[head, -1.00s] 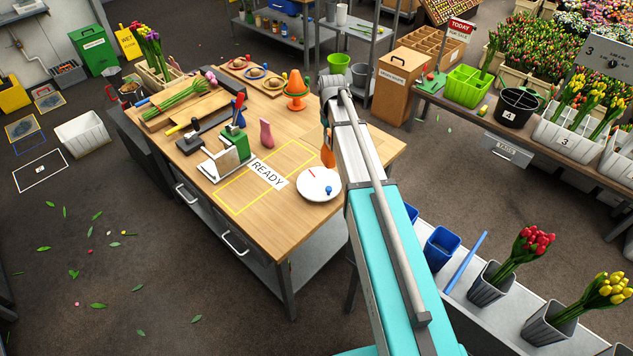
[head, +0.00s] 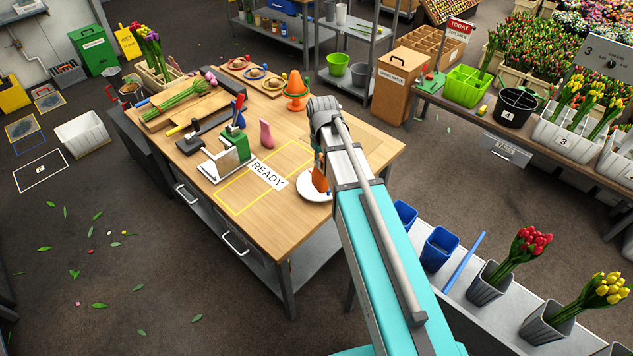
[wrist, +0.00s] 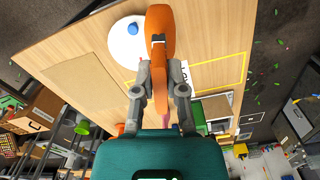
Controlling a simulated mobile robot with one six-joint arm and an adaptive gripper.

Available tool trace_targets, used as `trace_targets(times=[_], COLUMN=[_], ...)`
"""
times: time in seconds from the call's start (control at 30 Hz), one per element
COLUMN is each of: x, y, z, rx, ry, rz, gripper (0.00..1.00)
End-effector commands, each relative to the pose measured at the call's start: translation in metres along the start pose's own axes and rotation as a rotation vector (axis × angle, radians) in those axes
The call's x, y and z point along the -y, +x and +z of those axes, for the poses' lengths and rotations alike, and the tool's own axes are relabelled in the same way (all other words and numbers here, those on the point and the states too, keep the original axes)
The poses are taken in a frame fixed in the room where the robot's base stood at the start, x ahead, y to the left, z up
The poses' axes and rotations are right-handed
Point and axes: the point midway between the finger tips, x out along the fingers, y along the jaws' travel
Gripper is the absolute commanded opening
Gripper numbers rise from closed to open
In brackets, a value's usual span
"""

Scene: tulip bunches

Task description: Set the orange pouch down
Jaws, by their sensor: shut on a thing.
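The orange pouch (wrist: 160,30) is held between the two fingers of my gripper (wrist: 159,74), which is shut on it. In the head view the pouch (head: 320,180) shows in part beside my arm, over the wooden table (head: 270,225). It overlaps the white round plate (head: 308,192) in the picture. In the wrist view the pouch lies across the right edge of the plate (wrist: 122,45). I cannot tell how far it is above the table or whether it touches anything.
A yellow-outlined area (head: 235,200) with a READY label (head: 267,175) lies left of the plate. The outlined area has bare wood.

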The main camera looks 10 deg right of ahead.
Motion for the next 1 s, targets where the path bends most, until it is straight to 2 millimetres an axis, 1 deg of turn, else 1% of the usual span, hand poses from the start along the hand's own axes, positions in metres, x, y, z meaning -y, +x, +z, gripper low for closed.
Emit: trace_targets(times=[0.17,0.27,0.73,1.0], x=[-0.002,-0.007,-0.043,-0.052], y=[0.003,0.008,0.044,0.071], z=[-0.006,-0.014,-0.084,-0.101], rx=[0.0,0.0,0.0,0.0], ry=[0.0,0.0,-0.001,-0.001], rz=[0.0,0.0,0.0,0.0], gripper=[0.0,0.0,0.0,0.0])
